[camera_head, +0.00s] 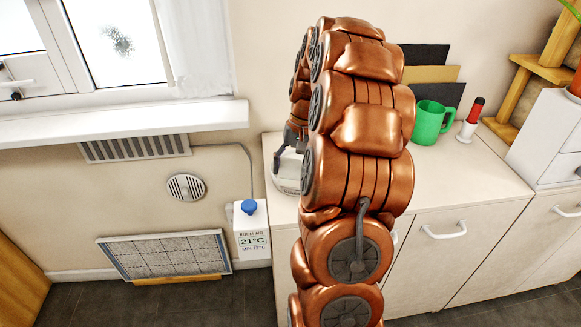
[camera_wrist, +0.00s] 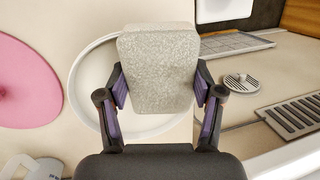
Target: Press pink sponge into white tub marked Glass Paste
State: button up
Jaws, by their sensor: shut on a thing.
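My gripper (camera_wrist: 160,88) is shut on a pale grey, speckled, sponge-like block (camera_wrist: 158,55), one finger on each side. The block looks grey, not pink. Behind it in the wrist view is the round white tub (camera_wrist: 78,82), its middle covered by the block; I cannot tell whether they touch. In the head view the tub (camera_head: 287,178) stands at the left end of the counter, partly behind my arm, with its marking too small to read. My gripper (camera_head: 292,136) is just above it there, mostly hidden. A rounded pink thing (camera_wrist: 22,75) lies left in the wrist view.
A green mug (camera_head: 430,122) and a red-topped white item (camera_head: 469,120) stand on the counter (camera_head: 478,160), right of my arm. A white box with a blue knob (camera_head: 251,228) is left of the counter. A windowsill (camera_head: 120,121) juts out at left.

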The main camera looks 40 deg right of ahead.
aim_at(291, 167)
jog(key=shift+r, duration=0.1)
dwell(0.5)
jog(key=shift+r+p, duration=0.65)
jog(key=shift+r, duration=2.75)
